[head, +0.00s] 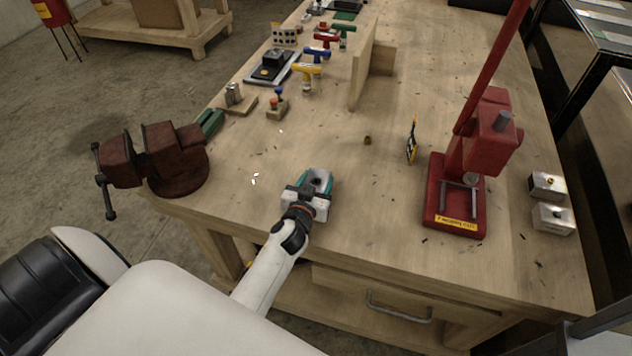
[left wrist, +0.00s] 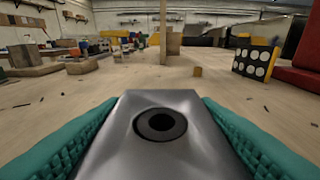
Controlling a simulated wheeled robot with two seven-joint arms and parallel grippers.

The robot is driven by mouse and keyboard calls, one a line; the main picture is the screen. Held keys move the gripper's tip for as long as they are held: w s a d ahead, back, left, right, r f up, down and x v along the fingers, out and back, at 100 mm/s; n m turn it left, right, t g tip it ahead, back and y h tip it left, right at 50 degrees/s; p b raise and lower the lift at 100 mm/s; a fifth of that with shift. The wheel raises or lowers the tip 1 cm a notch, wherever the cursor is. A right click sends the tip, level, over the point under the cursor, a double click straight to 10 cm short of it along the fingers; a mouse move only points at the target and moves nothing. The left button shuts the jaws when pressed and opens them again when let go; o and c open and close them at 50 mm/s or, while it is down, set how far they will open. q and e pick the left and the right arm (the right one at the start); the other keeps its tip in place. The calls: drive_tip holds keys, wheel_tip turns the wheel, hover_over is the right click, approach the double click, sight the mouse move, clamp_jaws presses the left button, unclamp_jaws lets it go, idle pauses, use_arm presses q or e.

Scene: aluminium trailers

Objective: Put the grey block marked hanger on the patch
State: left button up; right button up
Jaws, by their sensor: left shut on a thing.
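My left gripper (head: 314,186) is shut on a grey metal block (left wrist: 165,160) with a dark round hole in the face toward the camera. Its teal fingers grip the block from both sides in the left wrist view. The block is low over the near part of the wooden workbench (head: 350,215); I cannot tell whether it touches the wood. No hanger mark is readable on it. Two similar grey blocks (head: 547,186) (head: 552,218) stand at the bench's right edge. I cannot make out a patch. My right gripper is not in view.
A red press (head: 462,190) stands right of my gripper, and a red vise (head: 165,160) sits at the left corner. A dotted card (head: 411,142) and a small brown cylinder (head: 367,140) stand ahead. Coloured T-handles and an upright wooden board (head: 361,75) are farther back.

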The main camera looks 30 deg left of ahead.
use_arm(q)
drive_tip(key=shift+f, duration=0.1)
drive_tip(key=o, duration=1.3)
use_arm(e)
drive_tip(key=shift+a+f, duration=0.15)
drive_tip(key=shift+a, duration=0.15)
use_arm(q)
drive_tip(key=shift+s, duration=0.15)
drive_tip(key=b+v, duration=0.1)
drive_tip(key=v, duration=1)
drive_tip(key=shift+b, duration=0.3)
drive_tip(key=shift+s+d, duration=0.15)
drive_tip(key=shift+s, duration=0.2)
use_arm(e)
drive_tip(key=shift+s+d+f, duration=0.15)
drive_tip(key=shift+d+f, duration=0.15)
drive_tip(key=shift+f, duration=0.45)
